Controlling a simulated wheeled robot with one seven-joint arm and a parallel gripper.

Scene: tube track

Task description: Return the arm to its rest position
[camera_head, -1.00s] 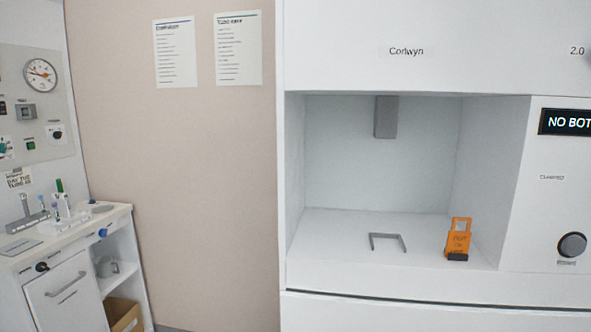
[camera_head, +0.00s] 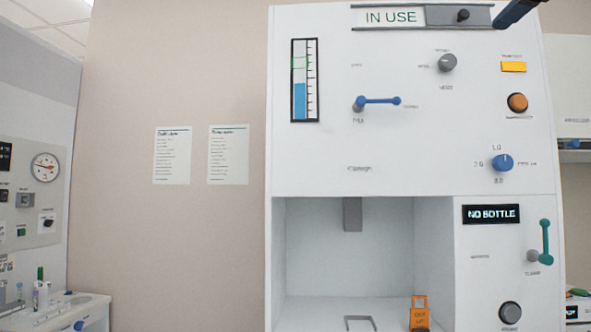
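A dark blue and black part at the top right edge of the head view looks like the end of my gripper (camera_head: 515,12). It is just right of the black-knobbed grey slider (camera_head: 462,15) beside the "IN USE" sign (camera_head: 391,17). Most of it is cut off by the picture's edge, so its fingers cannot be told apart. I cannot tell whether it touches the machine. The rest of my arm is out of view.
The white machine (camera_head: 330,165) fills the middle and right, with a blue lever (camera_head: 380,101) and a green lever (camera_head: 545,242). Its display (camera_head: 491,214) reads "NO BOTTLE". An orange tag (camera_head: 419,313) stands in its open bay. A counter (camera_head: 90,308) is at lower left.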

